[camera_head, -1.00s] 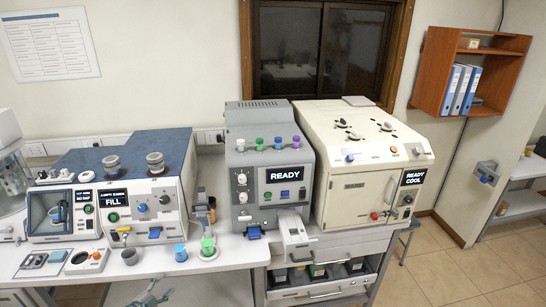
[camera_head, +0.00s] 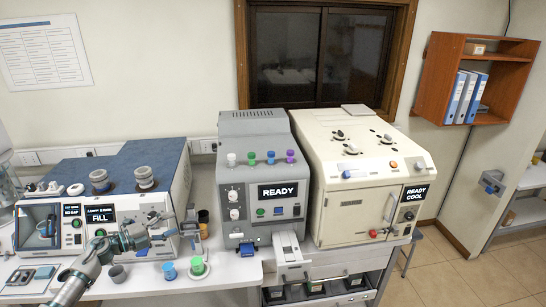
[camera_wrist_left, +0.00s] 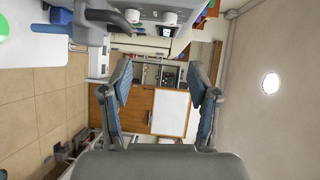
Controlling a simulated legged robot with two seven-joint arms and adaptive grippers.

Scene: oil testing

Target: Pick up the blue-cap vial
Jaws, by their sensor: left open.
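The blue-cap vial (camera_head: 271,157) stands upright on top of the grey machine (camera_head: 262,225), in a row between a green-cap vial (camera_head: 251,158) and a purple-cap vial (camera_head: 290,156). My left gripper (camera_head: 170,224) is in front of the FILL machine, left of and lower than the vial, well apart from it. In the wrist view, my left gripper's two fingers (camera_wrist_left: 164,85) are spread apart with nothing between them. I cannot make out the blue-cap vial in the wrist view. My right gripper is not in view.
A white-cap vial (camera_head: 231,159) ends the row at left. A cream machine (camera_head: 360,190) stands right of the grey one.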

